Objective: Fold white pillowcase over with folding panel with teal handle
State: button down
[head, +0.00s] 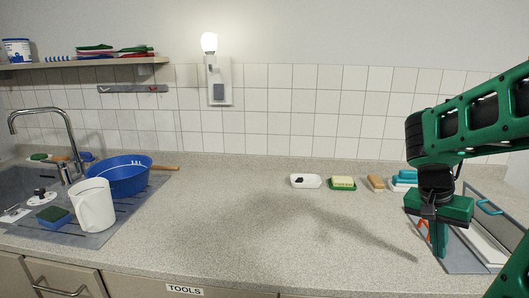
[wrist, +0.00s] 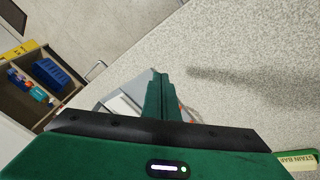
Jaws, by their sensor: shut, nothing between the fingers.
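The grey folding board (head: 455,262) lies at the right end of the counter, partly hidden by my arm. A panel with a teal handle (head: 490,207) is on its far right side. The white pillowcase (head: 485,243) lies on the board; a small part of it also shows in the wrist view (wrist: 121,105). An orange handle (head: 423,230) is at the board's left side, just left of my fingers. My gripper (head: 441,252) is shut and empty, pointing down over the board's left part. Its closed fingers also show in the wrist view (wrist: 158,92). Fingertip contact cannot be told.
A soap dish (head: 305,181), a green dish with a bar (head: 343,184), a brush (head: 376,183) and a teal-topped item (head: 404,179) stand along the back. A blue basin (head: 118,178) and white jug (head: 95,207) are left. The middle counter is clear. An open drawer (wrist: 18,73) holds a blue item.

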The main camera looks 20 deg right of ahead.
jog(key=s+a+f+n+t+y, duration=0.1)
jog(key=s+a+n+y, duration=0.2)
jog(key=a, duration=0.9)
jog(key=s+n, duration=0.3)
jog(key=shift+s+a+n+y, duration=0.25)
jog(key=shift+a+n+y, duration=0.05)
jog(key=shift+a, duration=0.05)
jog(key=c, duration=2)
grip_release()
jog(key=shift+s+a+f, duration=0.1)
jog(key=shift+s+a, duration=0.1)
jog(key=shift+a, duration=0.15)
jog(key=shift+o, duration=0.7)
jog(key=shift+a, duration=0.1)
